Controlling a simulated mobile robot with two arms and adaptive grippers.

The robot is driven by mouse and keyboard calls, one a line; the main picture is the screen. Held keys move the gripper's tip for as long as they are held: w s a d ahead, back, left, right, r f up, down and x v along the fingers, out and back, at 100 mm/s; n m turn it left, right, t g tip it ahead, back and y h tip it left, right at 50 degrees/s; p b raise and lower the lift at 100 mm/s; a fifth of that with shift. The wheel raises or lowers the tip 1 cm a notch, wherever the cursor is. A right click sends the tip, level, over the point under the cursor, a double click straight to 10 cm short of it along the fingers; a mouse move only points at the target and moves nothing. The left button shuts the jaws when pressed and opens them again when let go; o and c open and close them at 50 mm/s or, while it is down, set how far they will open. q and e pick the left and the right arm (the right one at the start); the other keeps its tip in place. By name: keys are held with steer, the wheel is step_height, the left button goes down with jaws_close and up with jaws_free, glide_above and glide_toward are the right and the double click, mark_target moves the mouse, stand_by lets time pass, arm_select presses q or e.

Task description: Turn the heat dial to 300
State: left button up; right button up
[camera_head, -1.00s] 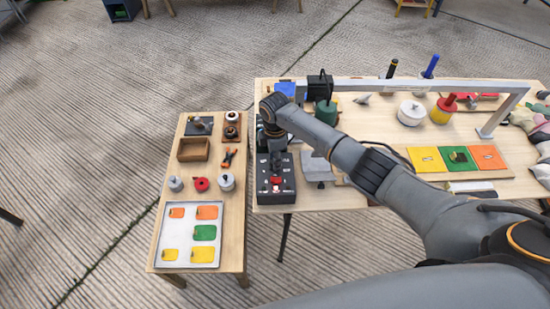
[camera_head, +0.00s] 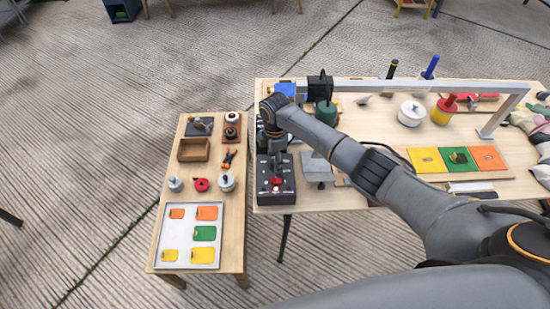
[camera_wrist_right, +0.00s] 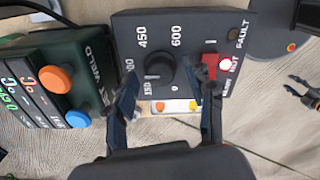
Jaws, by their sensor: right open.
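A dark control box (camera_head: 284,194) sits at the near left corner of the large table. In the right wrist view the box face (camera_wrist_right: 190,25) has a round black dial (camera_wrist_right: 157,68) with printed numbers around it. 450 and 600 read clearly; a number at the left is partly covered by a finger. Which number the dial points to is hard to tell. My right gripper (camera_wrist_right: 169,88) is open, its fingers on either side below the dial, with no clear contact visible. A red switch (camera_wrist_right: 211,62) lies close to the right finger. My left gripper is not in view.
A green weld box (camera_wrist_right: 65,75) with orange and blue buttons stands left of the control box. A side table (camera_head: 238,215) with a tray of coloured cards (camera_head: 181,257) is to the left. A grey metal frame (camera_head: 430,86) spans the large table.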

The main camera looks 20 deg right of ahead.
steer(key=shift+r, duration=0.1)
step_height(320, 180, up, 12)
stand_by(0.4)
steer(key=shift+f, duration=0.2)
